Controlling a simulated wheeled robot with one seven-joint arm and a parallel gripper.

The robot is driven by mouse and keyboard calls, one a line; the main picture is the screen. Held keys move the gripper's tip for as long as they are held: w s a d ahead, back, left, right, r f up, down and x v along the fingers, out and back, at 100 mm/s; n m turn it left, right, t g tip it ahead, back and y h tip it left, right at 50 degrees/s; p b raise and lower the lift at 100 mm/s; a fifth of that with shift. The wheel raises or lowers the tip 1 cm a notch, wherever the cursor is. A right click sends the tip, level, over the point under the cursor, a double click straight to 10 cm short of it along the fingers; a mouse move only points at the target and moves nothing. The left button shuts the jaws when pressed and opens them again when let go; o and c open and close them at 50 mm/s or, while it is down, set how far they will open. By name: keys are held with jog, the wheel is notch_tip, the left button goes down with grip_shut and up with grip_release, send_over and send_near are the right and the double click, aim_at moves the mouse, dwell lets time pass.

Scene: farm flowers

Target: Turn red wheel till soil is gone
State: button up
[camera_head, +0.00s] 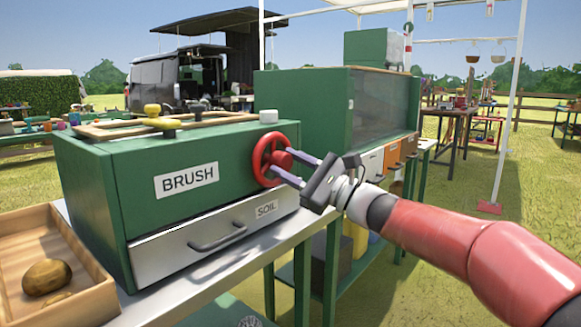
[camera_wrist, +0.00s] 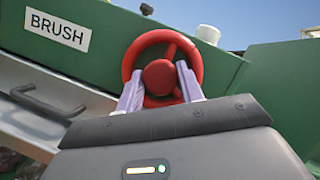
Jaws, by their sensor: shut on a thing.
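The red wheel (camera_head: 271,160) is on the front of the green box marked BRUSH (camera_head: 120,190), near its right end. My gripper (camera_head: 285,167) reaches it from the right, with its two fingers at the wheel's hub and rim. In the wrist view the fingers (camera_wrist: 160,92) stand on either side of the round red hub (camera_wrist: 161,77), shut on the wheel. The metal drawer marked SOIL (camera_head: 215,238) sits shut below the wheel. The inside of the box and drawer is hidden, so any soil there cannot be seen.
The box rests on a grey metal table (camera_head: 215,280). A larger green cabinet (camera_head: 310,110) stands behind my gripper. Yellow and black knobs and a wooden frame lie on the box top.

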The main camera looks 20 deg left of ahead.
jog(key=shift+f, duration=0.15)
jog(key=o, duration=1)
jog(key=shift+d, duration=0.1)
jog(key=v, duration=0.7)
jog(key=shift+d+f+b, duration=0.1)
jog(key=shift+d+b, duration=0.2)
